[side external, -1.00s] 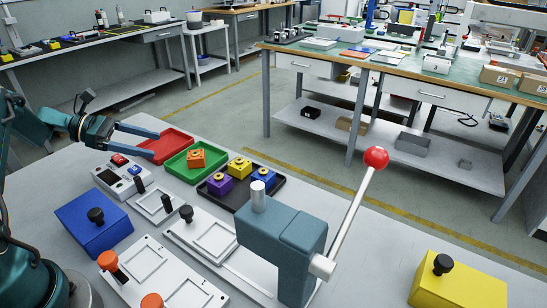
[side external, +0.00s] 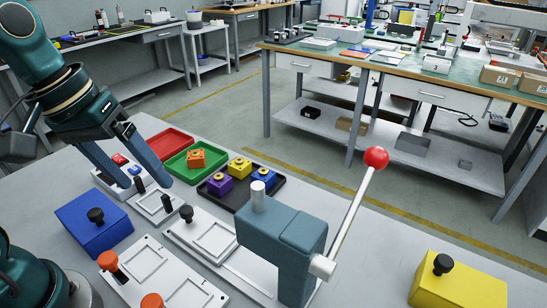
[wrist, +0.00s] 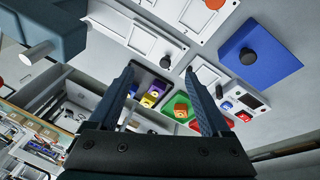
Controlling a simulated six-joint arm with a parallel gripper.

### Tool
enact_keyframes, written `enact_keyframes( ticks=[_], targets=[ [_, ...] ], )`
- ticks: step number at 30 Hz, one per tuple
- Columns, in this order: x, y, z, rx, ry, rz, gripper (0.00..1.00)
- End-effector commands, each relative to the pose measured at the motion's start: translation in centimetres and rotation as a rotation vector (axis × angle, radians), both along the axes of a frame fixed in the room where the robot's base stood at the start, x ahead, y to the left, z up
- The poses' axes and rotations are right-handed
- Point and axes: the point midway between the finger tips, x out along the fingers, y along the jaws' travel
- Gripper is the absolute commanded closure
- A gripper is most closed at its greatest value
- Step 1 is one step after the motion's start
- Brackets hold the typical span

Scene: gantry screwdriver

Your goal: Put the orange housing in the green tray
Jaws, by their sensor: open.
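The orange housing (side external: 196,158) sits inside the green tray (side external: 176,164) in the side external view. In the wrist view the orange housing (wrist: 181,109) also shows in the green tray, between my finger lines. My gripper (side external: 147,184) is open and empty, with its fingers pointing down to the right, at the left of the trays and apart from the housing. In the wrist view my gripper (wrist: 160,95) has its two fingers wide apart with nothing between them.
A red tray (side external: 166,141) lies behind the green one. A black tray (side external: 240,203) holds purple, yellow and blue housings. A blue box (side external: 90,228), a control box with buttons (side external: 112,178), white fixtures (side external: 208,236) and a press with a red-knobbed lever (side external: 285,243) crowd the table.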

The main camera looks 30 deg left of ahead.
Motion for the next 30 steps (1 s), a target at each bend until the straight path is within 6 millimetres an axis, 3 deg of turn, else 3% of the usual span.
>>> enact_keyframes(
  ticks=[3,9,30],
  targets=[
    [-2.0,-0.5,0.0,0.126,-0.106,-0.172,0.18],
    [-3.5,-0.5,-0.3,0.249,-0.208,-0.335,0.18],
    [-3.8,-0.4,-0.3,0.272,-0.225,-0.362,0.18]
  ],
)
